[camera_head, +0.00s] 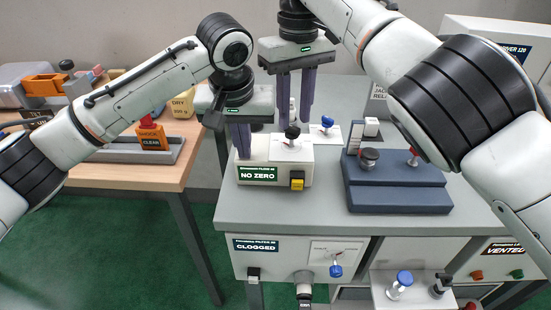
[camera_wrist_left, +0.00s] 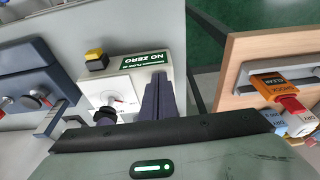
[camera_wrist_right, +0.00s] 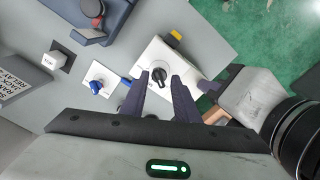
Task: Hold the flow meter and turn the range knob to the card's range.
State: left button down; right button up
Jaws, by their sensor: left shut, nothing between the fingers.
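The flow meter (camera_head: 275,168) appears to be the cream box on the grey bench, with a green label reading NO ZERO and a yellow button on its front. A black knob (camera_head: 292,133) stands on its top; it also shows in the right wrist view (camera_wrist_right: 159,75). My left gripper (camera_head: 243,152) is shut and empty, its fingers pointing down at the box's left end; contact is unclear. My right gripper (camera_wrist_right: 165,85) is open above and behind the box, with the knob appearing between its fingers in the right wrist view. I cannot make out the range card.
A white plate with a blue knob (camera_head: 327,122) stands behind the box. A dark blue fixture (camera_head: 398,190) is to its right. A CLOGGED unit (camera_head: 257,258) hangs below the bench front. A wooden table (camera_head: 130,173) with an orange CLEAR block is at left. Bare bench lies in front.

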dwell(0.4)
jog(key=w+d+f+n+t, duration=0.1)
jog(key=w+d+t, duration=0.3)
jog(key=w+d, duration=0.4)
jog(key=w+d+f+n+t, duration=0.1)
jog(key=w+d+t, duration=0.35)
jog(key=w, duration=0.55)
jog(key=w+d+r+n+t+h, duration=0.1)
jog(key=w+d+r+n+t, duration=0.1)
jog(key=w+d+n+t, duration=0.3)
jog(key=d+r+n+t, duration=0.2)
jog(key=d+n+t, duration=0.1)
jog(key=d, duration=0.3)
jog(key=s+r+n+t+y, duration=0.2)
jog(key=s+n+t+y, duration=0.15)
jog(key=n, duration=0.35)
jog(key=n+g+y, duration=1.1)
jog(key=n+y, duration=0.2)
jog(key=n, duration=1.2)
send_near(300, 133)
jog(key=x, duration=1.2)
